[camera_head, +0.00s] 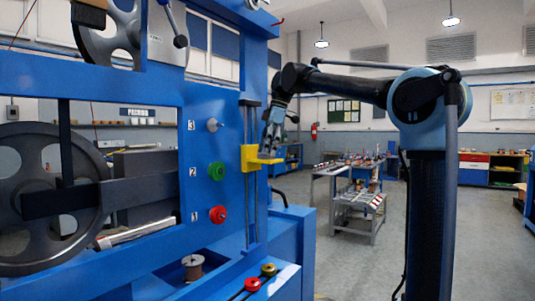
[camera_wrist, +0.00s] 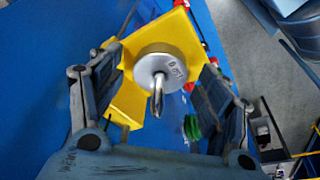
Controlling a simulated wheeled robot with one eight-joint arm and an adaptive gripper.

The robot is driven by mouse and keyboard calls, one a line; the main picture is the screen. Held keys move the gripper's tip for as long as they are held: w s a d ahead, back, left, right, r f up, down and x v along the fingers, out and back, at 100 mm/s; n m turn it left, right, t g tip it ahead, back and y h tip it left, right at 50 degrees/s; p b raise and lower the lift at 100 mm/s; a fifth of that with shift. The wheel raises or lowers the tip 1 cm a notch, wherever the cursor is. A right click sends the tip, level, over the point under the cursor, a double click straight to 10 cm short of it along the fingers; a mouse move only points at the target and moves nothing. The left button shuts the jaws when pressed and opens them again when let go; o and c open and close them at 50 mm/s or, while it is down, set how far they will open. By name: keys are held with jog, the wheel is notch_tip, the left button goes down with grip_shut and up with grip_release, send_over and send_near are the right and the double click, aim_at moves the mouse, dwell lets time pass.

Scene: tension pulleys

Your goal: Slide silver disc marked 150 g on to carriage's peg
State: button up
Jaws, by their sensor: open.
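The yellow carriage (camera_head: 250,158) sits on the vertical rail of the blue machine frame. In the wrist view the yellow carriage (camera_wrist: 128,101) lies behind a silver disc (camera_wrist: 150,62). Dark marking shows on the disc's face, but only part of it can be read. A shiny peg (camera_wrist: 158,96) stands out from the disc's middle, and the disc appears to be around it. My gripper (camera_wrist: 163,62) is open, with one finger on each side of the disc and apparent gaps between.
Green (camera_head: 217,171) and red (camera_head: 218,214) knobs and a grey knob (camera_head: 213,125) stick out of the blue panel left of the carriage. A cluttered workbench (camera_head: 352,185) stands behind.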

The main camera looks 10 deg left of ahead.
jog(key=v, duration=1.1)
jog(key=shift+r, duration=0.2)
jog(key=shift+w+d, duration=0.1)
jog(key=s+d+f+m+t+h, duration=0.1)
jog(key=s+d+f+m, duration=0.3)
jog(key=d+f, duration=0.65)
jog(key=s+d+f+m+t, duration=0.1)
jog(key=s+d+f+m, duration=0.1)
jog(key=d+f+m, duration=0.65)
jog(key=s+d+f+m, duration=0.3)
jog(key=s+d+f, duration=0.3)
jog(key=f, duration=0.5)
jog(key=s+d+f+m+t+h, duration=0.1)
jog(key=s+d+f+m, duration=0.2)
jog(key=f, duration=0.9)
jog(key=s+d+f+m+h, duration=0.1)
jog(key=s+d+f+m, duration=0.2)
jog(key=s+d+f, duration=0.6)
notch_tip(320, 180, down, 3)
jog(key=shift+s+f+m, duration=0.25)
jog(key=shift+s+m, duration=0.1)
jog(key=shift+s, duration=0.1)
